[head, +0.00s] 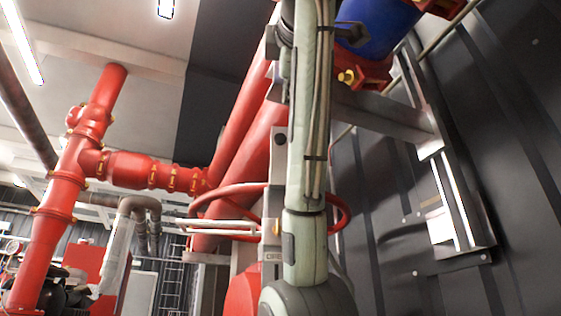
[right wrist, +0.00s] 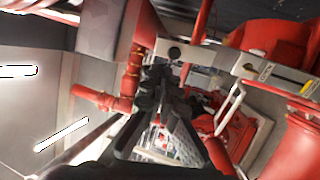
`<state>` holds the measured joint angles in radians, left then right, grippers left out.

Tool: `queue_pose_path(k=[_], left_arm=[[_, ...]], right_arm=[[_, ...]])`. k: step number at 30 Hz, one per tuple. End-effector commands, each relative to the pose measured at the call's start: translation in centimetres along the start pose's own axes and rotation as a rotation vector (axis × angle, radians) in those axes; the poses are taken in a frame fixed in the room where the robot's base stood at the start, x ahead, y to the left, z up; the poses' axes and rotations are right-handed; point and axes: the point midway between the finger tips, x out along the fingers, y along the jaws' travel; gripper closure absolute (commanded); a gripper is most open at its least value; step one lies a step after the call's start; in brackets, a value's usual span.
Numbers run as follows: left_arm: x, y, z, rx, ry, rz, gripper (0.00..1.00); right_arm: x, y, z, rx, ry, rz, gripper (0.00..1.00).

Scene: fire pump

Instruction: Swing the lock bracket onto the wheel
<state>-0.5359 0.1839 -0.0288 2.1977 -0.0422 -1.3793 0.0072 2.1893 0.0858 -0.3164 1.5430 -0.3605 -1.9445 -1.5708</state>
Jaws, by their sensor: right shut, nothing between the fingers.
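A red wheel (head: 203,193) stands near the middle of the head view, its centre hidden behind my pale green right arm. A pale U-shaped bar (head: 218,228), which looks like the lock bracket, juts out to the left at the wheel's lower left. I cannot tell whether it touches the rim. A similar pale bar (right wrist: 229,108) shows in the right wrist view, right of my right gripper (right wrist: 166,92). The gripper's dark fingers are together and empty, apart from the bar in the picture. In the head view the fingers are not clear. My left gripper is not in view.
A grey plate with a dark hole (head: 280,150) sits above the wheel. Thick red pipes (head: 130,168) fill the left and middle. A dark ribbed wall (head: 385,220) with a metal support (head: 455,205) stands at the right.

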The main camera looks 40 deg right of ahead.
Motion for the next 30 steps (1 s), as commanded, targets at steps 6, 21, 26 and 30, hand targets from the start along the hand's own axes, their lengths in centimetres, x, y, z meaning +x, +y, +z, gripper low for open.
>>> queue_pose_path(k=[6,21,26,30], left_arm=[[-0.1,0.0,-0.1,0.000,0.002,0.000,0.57],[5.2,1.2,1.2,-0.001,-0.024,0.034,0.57],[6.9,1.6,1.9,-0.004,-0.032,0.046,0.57],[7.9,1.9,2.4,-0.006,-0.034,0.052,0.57]], right_arm=[[0.3,0.1,0.0,-0.002,0.000,0.000,1.00],[9.4,0.2,0.0,-0.003,-0.001,-0.002,1.00],[12.1,0.2,0.0,-0.003,0.000,-0.001,1.00],[13.5,0.1,0.0,-0.004,0.000,0.000,1.00]])
